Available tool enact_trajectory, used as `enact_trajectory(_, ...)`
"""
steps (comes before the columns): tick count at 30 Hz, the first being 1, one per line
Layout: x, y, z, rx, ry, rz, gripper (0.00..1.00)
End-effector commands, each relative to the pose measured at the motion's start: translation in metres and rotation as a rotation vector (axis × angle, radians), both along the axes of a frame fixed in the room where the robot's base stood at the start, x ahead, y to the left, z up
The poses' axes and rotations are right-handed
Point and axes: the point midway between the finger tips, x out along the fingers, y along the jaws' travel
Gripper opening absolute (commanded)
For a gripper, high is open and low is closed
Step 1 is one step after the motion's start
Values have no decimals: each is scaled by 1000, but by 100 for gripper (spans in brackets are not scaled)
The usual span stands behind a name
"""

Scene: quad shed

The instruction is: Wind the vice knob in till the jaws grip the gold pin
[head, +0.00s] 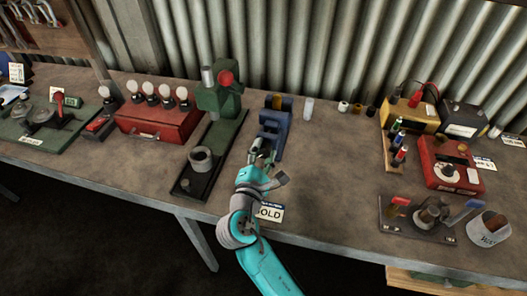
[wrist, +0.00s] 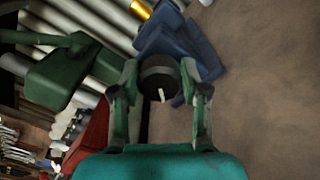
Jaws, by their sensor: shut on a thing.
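The blue vice (head: 274,122) stands on the bench in the middle of the head view; it also shows in the wrist view (wrist: 180,42). The gold pin (head: 277,101) stands at the vice's far end, and part of it shows at the top of the wrist view (wrist: 142,9). Whether the jaws touch the pin I cannot tell. The dark round knob (wrist: 158,82), with a pale mark on its face, is at the vice's near end. My gripper (wrist: 160,92) is shut on the knob, one finger on each side. In the head view, my gripper (head: 260,158) hides most of the knob.
A green press (head: 222,97) on a dark base stands close on the left. A white card reading "OLD" (head: 271,213) lies near the front edge, partly behind my arm. A red box (head: 452,168) and a dark tool board (head: 408,228) are to the right.

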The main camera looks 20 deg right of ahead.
Motion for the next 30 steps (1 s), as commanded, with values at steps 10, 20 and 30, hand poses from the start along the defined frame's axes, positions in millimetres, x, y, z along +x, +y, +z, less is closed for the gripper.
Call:
enact_trajectory(10,0,0,-1,206,-149,-1,10)
enact_trajectory(20,0,0,-1,234,-169,-1,10)
enact_trajectory(30,0,0,-1,233,-169,-1,70)
